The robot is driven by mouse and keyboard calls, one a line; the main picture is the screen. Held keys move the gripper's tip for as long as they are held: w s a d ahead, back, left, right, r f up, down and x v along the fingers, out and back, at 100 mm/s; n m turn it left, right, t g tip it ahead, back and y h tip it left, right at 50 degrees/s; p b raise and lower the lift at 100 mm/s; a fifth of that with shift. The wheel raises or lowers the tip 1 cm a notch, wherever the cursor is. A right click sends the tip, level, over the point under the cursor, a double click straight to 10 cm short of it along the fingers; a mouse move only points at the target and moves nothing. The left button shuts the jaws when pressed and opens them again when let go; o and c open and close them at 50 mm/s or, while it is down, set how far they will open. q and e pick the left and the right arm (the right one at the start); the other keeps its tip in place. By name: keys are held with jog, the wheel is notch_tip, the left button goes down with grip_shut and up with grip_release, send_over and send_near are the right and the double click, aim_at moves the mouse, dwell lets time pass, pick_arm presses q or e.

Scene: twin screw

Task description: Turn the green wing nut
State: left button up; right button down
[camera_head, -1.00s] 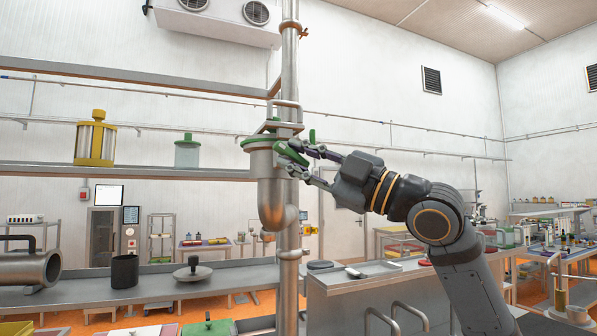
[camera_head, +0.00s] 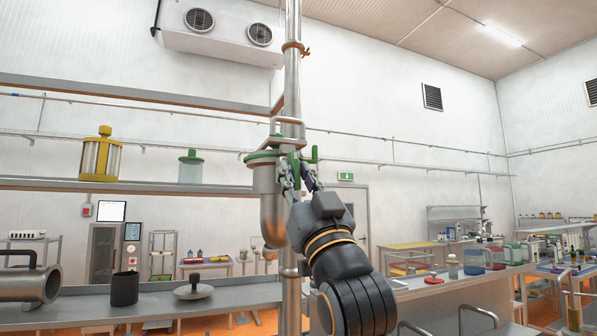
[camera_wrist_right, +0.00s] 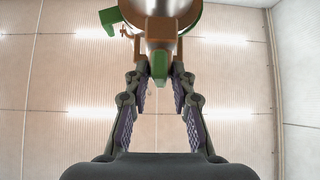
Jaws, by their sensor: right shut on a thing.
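A metal pipe fitting (camera_head: 268,205) with a green rim stands against the vertical pipe, high in front of me. Green wing-shaped parts sit at its top right. My right gripper (camera_head: 297,172) reaches up from below and is shut on the green wing nut (camera_head: 293,159), mostly hidden by the fingers. In the right wrist view the fingertips (camera_wrist_right: 160,70) close on a small green piece of it (camera_wrist_right: 159,63). Another green part (camera_head: 314,154) stands upright just right of the fingers, and one shows left in the wrist view (camera_wrist_right: 107,17). My left gripper is not in view.
The vertical pipe (camera_head: 292,85) runs close behind the fingers. A shelf at left holds a yellow canister (camera_head: 101,158) and a green-lidded jar (camera_head: 191,168). A bench below carries a black pot (camera_head: 125,288) and a lid (camera_head: 195,287). Space right of the gripper is free.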

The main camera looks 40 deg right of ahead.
jog(key=m+h, duration=0.2)
jog(key=m+g+h, duration=0.1)
jog(key=m+h, duration=0.1)
jog(key=m+g+h, duration=0.1)
jog(key=m+h, duration=0.1)
jog(key=shift+w+a+f+m, duration=0.15)
jog(key=shift+w+a+m, duration=0.1)
jog(key=shift+m, duration=0.15)
jog(key=shift+s+a+r+m+g+h+b, duration=0.1)
jog(key=shift+m+g+h+b, duration=1)
jog(key=shift+m+g, duration=0.85)
jog(key=shift+a+r+m+g+h+b, duration=0.1)
jog(key=shift+m+g+h+b, duration=1.05)
jog(key=shift+m, duration=1.35)
jog(key=shift+s+a+r+m+g+h+b, duration=0.1)
jog(key=shift+m+g+h+b, duration=0.7)
jog(key=shift+m+g+h, duration=0.9)
jog(key=shift+m+y, duration=0.45)
jog(key=shift+m, duration=0.2)
jog(key=c, duration=1.4)
grip_release()
jog(key=shift+o, duration=0.2)
jog(key=shift+w+d, duration=0.1)
jog(key=shift+w, duration=0.1)
